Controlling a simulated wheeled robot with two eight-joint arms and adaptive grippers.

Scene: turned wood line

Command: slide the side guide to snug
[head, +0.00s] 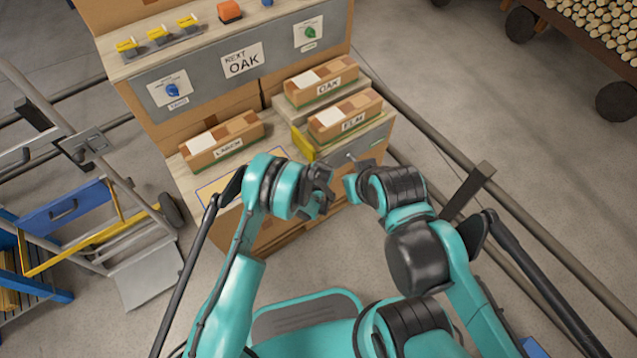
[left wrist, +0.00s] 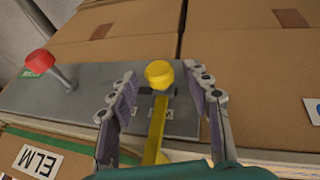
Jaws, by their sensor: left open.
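The side guide appears to be the yellow part with a round yellow knob (left wrist: 160,74) and a narrow yellow bar (left wrist: 155,130) in the left wrist view. In the head view a yellow plate (head: 302,143) stands beside the left end of the ELM box (head: 345,116). My left gripper (left wrist: 162,95) is open, with its two fingers either side of the knob and apart from it. In the head view my left gripper (head: 322,190) is in front of the workstation. My right gripper (head: 363,168) is close beside it, its fingers too unclear to read.
A red knob (left wrist: 40,62) on a stem stands on the grey panel (left wrist: 85,98) to the left. The LARCH box (head: 222,141) and OAK box (head: 320,81) sit on the bench. A ladder-like cart (head: 90,140) stands at the left.

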